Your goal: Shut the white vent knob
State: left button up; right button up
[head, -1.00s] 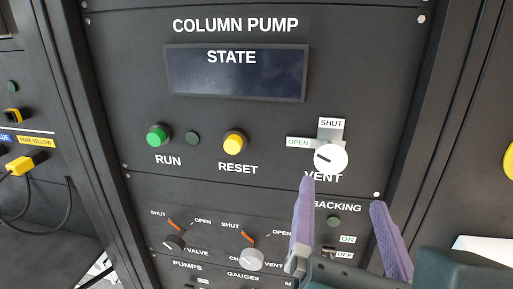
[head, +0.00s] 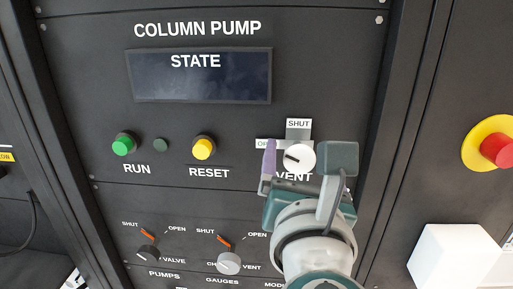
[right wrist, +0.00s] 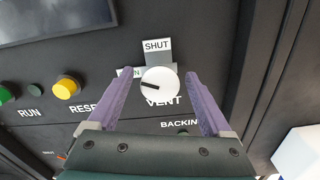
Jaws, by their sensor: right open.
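The white vent knob (head: 301,158) sits on the black column pump panel, above the word VENT. Its dark mark points left, towards the OPEN label (head: 262,144); the SHUT label (head: 299,124) is above it. My right gripper (head: 300,161) is open, and in the head view its arm covers the lower side of the knob's surroundings. In the right wrist view the knob (right wrist: 160,85) lies between the two purple fingers (right wrist: 159,76), with a gap on each side. I cannot tell how deep the fingertips reach. My left gripper is not in view.
The yellow RESET button (head: 203,147) and green RUN button (head: 124,144) are left of the knob. A grey knob (head: 229,263) is lower down. A red stop button (head: 497,150) and a white box (head: 455,256) are to the right.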

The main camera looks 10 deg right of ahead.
jog(key=shift+c, duration=0.3)
grip_shut()
jog(key=shift+f+m, duration=0.1)
jog(key=shift+m, duration=0.3)
jog(key=m+b, duration=0.2)
jog(key=shift+f+m, duration=0.1)
jog(key=shift+m, duration=0.3)
jog(key=m+b, duration=0.2)
jog(key=m, duration=0.1)
jog(key=shift+m, duration=0.3)
jog(key=m+b, duration=0.3)
jog(key=m, duration=0.2)
jog(key=shift+m, duration=0.3)
